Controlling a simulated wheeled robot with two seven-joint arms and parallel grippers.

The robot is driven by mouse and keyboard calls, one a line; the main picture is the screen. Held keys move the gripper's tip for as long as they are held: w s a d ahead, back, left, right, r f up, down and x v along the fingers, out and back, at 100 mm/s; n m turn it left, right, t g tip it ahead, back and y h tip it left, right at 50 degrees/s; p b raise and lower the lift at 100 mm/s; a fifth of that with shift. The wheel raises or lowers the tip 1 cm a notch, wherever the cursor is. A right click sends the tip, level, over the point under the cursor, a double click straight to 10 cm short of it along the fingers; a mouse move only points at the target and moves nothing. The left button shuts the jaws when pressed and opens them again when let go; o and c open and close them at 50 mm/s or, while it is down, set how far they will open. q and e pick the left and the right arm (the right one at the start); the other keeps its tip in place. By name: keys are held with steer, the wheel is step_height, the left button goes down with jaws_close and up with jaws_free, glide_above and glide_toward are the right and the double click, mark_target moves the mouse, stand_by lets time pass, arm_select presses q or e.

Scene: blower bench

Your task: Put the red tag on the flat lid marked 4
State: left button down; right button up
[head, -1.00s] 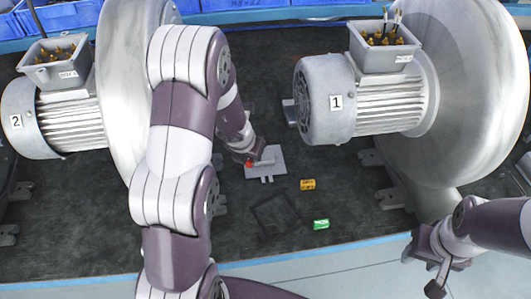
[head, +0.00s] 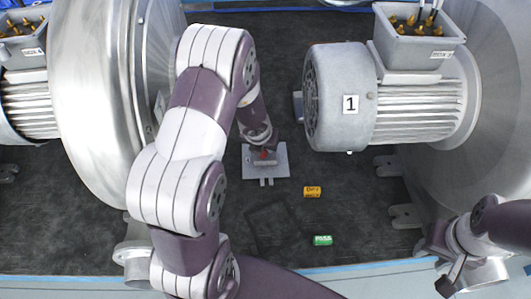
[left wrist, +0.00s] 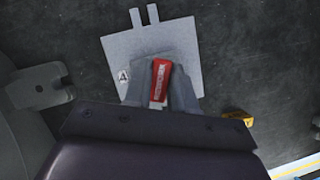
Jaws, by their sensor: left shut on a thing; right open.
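The red tag (head: 264,155) is between the fingers of my left gripper (head: 262,147), which is shut on it. The flat lid (head: 279,172) is a grey plate with two small prongs, lying on the dark mat. In the left wrist view the red tag (left wrist: 160,82) appears over the middle of the lid (left wrist: 180,38), and the mark 4 (left wrist: 123,76) shows at the lid's left edge. I cannot tell whether the tag touches the lid. My right gripper (head: 444,268) is open and empty at the lower right, far from the lid.
A yellow tag (head: 312,191) and a green tag (head: 322,240) lie on the mat right of and below the lid. A motor marked 1 (head: 340,100) with its blower stands at the right. A second blower housing (head: 105,100) stands at the left. Mat between them is mostly clear.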

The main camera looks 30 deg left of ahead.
arm_select(q)
steer(key=shift+x, duration=0.9)
steer(key=shift+s+r, duration=0.15)
steer(key=shift+s, duration=0.1)
steer(key=c, duration=0.9)
jaws_free()
steer(key=shift+w+f, duration=0.1)
steer(key=shift+f, duration=0.15)
steer(key=shift+c, duration=0.2)
arm_select(e)
steer(key=shift+w+f, duration=0.2)
steer(key=shift+f, duration=0.45)
arm_select(q)
steer(key=shift+r, duration=0.15)
arm_select(e)
steer(key=shift+r, duration=0.1)
arm_select(q)
steer(key=p+v, duration=0.5)
steer(key=v, duration=0.7)
steer(key=shift+p, duration=0.4)
arm_select(e)
step_height(320, 180, up, 6)
steer(key=shift+f, duration=0.1)
